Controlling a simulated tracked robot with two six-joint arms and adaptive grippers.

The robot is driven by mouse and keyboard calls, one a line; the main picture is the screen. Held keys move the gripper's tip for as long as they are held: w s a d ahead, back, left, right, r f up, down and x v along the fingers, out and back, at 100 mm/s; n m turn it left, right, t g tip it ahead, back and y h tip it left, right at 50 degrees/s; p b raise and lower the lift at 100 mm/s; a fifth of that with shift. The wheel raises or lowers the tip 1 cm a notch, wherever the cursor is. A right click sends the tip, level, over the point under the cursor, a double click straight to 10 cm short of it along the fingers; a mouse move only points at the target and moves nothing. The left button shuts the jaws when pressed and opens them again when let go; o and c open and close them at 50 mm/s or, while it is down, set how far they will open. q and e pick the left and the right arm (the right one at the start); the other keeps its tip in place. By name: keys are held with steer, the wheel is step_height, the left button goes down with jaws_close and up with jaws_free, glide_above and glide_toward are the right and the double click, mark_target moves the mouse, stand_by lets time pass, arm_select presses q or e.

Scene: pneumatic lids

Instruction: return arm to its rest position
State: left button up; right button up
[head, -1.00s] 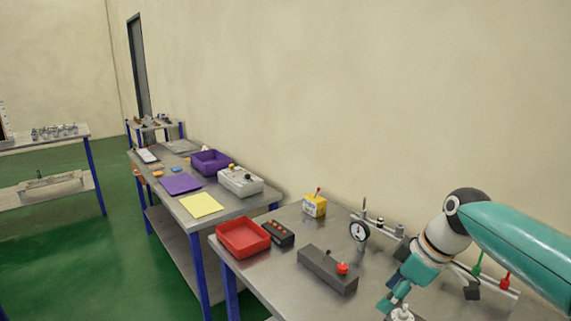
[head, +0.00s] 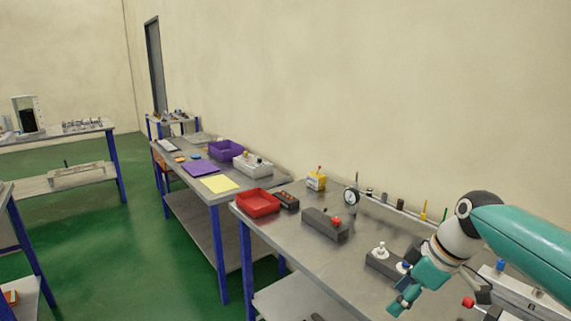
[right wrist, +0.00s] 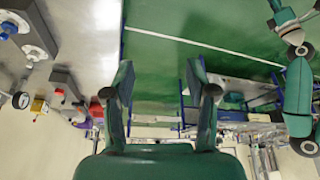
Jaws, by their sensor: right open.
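My right arm comes in from the right edge of the head view. Its teal right gripper (head: 398,303) hangs at the front edge of the near metal table (head: 300,245), beside a dark box with a white knob and a blue knob (head: 381,254). In the right wrist view the two fingers of this gripper (right wrist: 158,78) stand wide apart with nothing between them. A teal and white arm (right wrist: 298,85), which looks like my other arm, shows at the right of that view.
The near table bears a red tray (head: 258,202), a dark box with a red knob (head: 325,224), a yellow box (head: 316,181) and a round gauge (head: 351,197). A farther table holds a purple bin (head: 227,149). Green floor (head: 150,250) is open on the left.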

steer(key=s+a+f+m+g, duration=0.1)
steer(key=s+f+g, duration=0.15)
steer(key=f, duration=0.65)
steer(key=s+a+f+g, duration=0.1)
steer(key=s+f, duration=0.3)
steer(key=f, duration=0.4)
steer(key=s+a+f+m+g, duration=0.1)
steer(key=s+a+f+g, duration=0.15)
steer(key=f, duration=0.65)
steer(key=s+a+f+m+t, duration=0.2)
steer(key=s+f+m, duration=0.3)
steer(key=s+f, duration=0.2)
steer(key=s+a+f+m+t, duration=0.2)
steer(key=s+a+f+m, duration=0.1)
steer(key=s+f+m, duration=0.3)
step_height(320, 180, down, 2)
steer(key=shift+s+f, duration=0.2)
steer(key=shift+s, duration=1.05)
